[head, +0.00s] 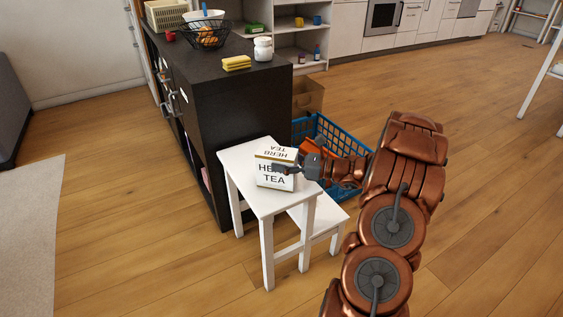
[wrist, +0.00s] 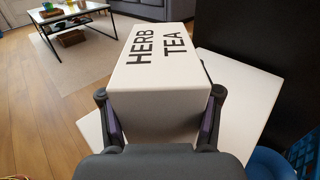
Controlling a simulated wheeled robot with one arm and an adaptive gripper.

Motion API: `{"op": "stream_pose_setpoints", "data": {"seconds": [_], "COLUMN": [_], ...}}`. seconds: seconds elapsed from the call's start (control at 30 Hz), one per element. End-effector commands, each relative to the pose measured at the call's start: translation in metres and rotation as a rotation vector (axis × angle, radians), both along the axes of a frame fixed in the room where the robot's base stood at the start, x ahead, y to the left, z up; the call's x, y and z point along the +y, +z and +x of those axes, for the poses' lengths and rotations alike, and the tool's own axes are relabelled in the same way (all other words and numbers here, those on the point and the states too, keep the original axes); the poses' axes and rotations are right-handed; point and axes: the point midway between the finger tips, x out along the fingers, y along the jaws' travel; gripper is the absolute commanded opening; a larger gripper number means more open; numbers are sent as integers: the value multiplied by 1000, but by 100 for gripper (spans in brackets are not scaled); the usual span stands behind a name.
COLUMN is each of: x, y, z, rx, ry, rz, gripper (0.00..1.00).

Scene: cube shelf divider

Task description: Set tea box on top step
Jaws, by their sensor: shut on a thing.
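The tea box (head: 275,176), white with "HERB TEA" lettering and a gold band, is upright at the top step (head: 243,160) of a white step stool. I cannot tell whether its base touches the step. My gripper (head: 295,171) reaches in from the right and is shut on the box. In the wrist view the tea box (wrist: 160,88) sits between both fingers of my gripper (wrist: 160,120). The white top step (wrist: 245,90) shows below and around it. The box's underside is hidden.
A dark cabinet (head: 240,110) stands right behind the stool, with a yellow sponge (head: 237,63), a white jar (head: 263,49) and a wire basket (head: 206,34) on top. A blue crate (head: 340,139) is beside the stool. The lower step (head: 325,212) is bare. Open floor lies left and front.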

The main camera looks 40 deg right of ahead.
Motion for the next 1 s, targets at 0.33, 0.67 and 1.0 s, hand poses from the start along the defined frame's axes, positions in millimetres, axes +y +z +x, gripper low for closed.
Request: {"op": "stream_pose_setpoints", "data": {"seconds": [0.33, 0.67, 1.0], "x": [0, 0, -14], "y": [-3, -3, 2], "z": [0, 0, -15], "rx": [0, 1, 0], "ry": [-1, 0, -4], "rz": [0, 1, 3], "gripper": [83, 92, 92]}}
